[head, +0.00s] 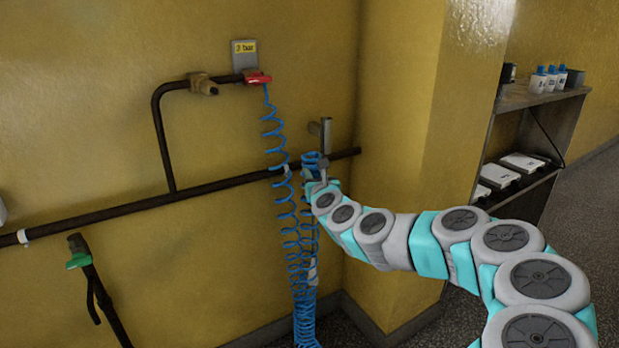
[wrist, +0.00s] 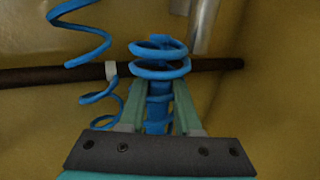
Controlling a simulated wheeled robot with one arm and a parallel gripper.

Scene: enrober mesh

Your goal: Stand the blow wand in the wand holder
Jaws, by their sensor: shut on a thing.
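My gripper (head: 321,178) is in front of the yellow wall, below and close to the grey metal wand holder (head: 326,134). In the wrist view its two green fingers (wrist: 159,108) are shut on a blue body, which I take to be the blow wand (wrist: 157,103). Blue hose coils (wrist: 160,62) cover its far end, so its tip and exact tilt cannot be told. The holder, a short upright tube, also shows in the wrist view (wrist: 204,25), above and right of the fingers. The wand appears outside the holder.
A blue coiled hose (head: 279,170) hangs from a red valve (head: 258,78) and bunches low by the wall. A dark pipe (head: 110,215) runs behind my gripper. A wall corner (head: 400,150) and a shelf (head: 540,97) with bottles stand to the right.

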